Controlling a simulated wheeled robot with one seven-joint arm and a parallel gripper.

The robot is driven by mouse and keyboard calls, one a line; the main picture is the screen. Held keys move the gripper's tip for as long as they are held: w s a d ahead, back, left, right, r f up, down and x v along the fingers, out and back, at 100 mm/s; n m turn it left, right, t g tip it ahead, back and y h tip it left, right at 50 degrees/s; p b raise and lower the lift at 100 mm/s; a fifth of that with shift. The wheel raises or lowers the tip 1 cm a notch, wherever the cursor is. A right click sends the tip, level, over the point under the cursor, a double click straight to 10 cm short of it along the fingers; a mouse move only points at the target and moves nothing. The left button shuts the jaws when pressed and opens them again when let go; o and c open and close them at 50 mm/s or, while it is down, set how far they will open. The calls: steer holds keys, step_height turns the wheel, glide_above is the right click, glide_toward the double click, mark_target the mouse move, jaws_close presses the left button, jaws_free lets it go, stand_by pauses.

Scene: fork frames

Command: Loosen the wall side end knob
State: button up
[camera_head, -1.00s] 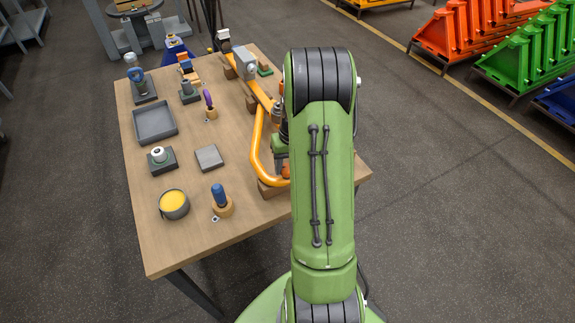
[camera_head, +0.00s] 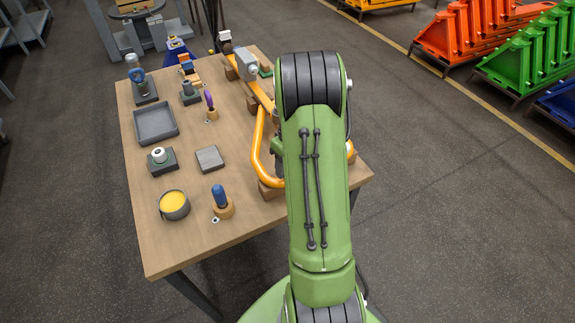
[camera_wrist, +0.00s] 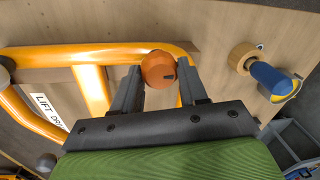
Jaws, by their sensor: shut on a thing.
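An orange round knob (camera_wrist: 158,69) with a dark mark on its face shows in the wrist view at the end of an orange tube frame (camera_wrist: 115,53). My gripper (camera_wrist: 158,75) has one dark finger on each side of the knob and is shut on it. In the head view, the orange frame (camera_head: 258,150) lies along the right side of the wooden table, and my green arm hides the gripper and the knob.
A blue-handled tool (camera_head: 220,196) stands in a wooden holder near the table's front, close to a yellow-filled pot (camera_head: 174,205). A grey tray (camera_head: 155,123) and grey plate (camera_head: 209,159) lie to the left. Bare wood (camera_head: 180,246) shows at the front edge.

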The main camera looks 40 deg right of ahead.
steer(key=shift+s+f, duration=0.1)
steer(key=o, duration=1.1)
steer(key=r+p, duration=0.1)
steer(key=r, duration=0.4)
steer(key=d+r, duration=0.1)
steer(key=r, duration=0.4)
steer(key=r+p, duration=0.1)
steer(key=r, duration=0.4)
steer(key=shift+d+r+p, duration=0.3)
steer(key=shift+d+r, duration=0.1)
